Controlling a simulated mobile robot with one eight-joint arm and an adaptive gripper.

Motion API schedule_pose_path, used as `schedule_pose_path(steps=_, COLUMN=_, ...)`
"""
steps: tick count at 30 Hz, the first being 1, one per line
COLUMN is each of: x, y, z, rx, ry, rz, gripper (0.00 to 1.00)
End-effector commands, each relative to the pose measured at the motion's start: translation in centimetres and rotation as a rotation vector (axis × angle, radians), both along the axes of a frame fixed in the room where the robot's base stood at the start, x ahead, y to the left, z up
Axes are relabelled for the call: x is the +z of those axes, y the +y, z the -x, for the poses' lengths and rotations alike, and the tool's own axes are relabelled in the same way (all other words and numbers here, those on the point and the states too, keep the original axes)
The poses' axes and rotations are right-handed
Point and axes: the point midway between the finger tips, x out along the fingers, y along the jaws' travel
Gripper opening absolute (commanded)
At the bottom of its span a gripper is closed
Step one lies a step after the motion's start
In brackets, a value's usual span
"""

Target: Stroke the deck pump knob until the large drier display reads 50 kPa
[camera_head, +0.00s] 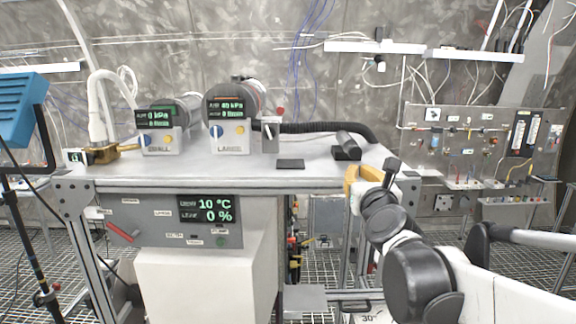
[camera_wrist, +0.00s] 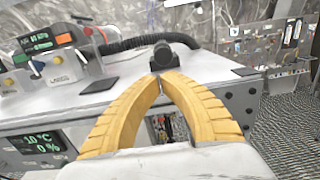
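The large drier (camera_head: 229,110) stands on the deck; its small green display appears to read about 40 kPa, though the digits are hard to make out. A black cylindrical knob on a dark base, apparently the deck pump knob (camera_head: 347,145), sits near the deck's right end. It also shows in the wrist view (camera_wrist: 163,57), just beyond my fingertips. My gripper (camera_head: 362,172) has yellow ribbed fingers at the deck's front right edge. In the wrist view (camera_wrist: 160,78) the fingertips meet in front of the knob, with nothing visible between them. Whether they touch the knob is unclear.
The small drier (camera_head: 163,128) reads 0 kPa at the left. A black hose (camera_head: 325,127) runs behind the knob. A dark flat pad (camera_head: 290,163) lies on the deck. The front panel display (camera_head: 207,209) reads 10 °C and 0 %. A wall panel (camera_head: 480,145) stands right.

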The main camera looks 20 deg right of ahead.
Motion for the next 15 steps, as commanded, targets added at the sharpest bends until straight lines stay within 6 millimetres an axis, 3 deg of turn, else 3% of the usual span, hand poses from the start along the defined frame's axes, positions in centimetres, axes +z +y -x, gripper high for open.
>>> schedule_pose_path(steps=6, x=-0.1, y=0.6, z=2.0, rx=0.000, ry=0.000, rz=0.000, gripper=0.00)
schedule_pose_path(steps=15, x=0.0, y=0.7, z=2.2, rx=0.000, ry=0.000, rz=0.001, gripper=0.00)
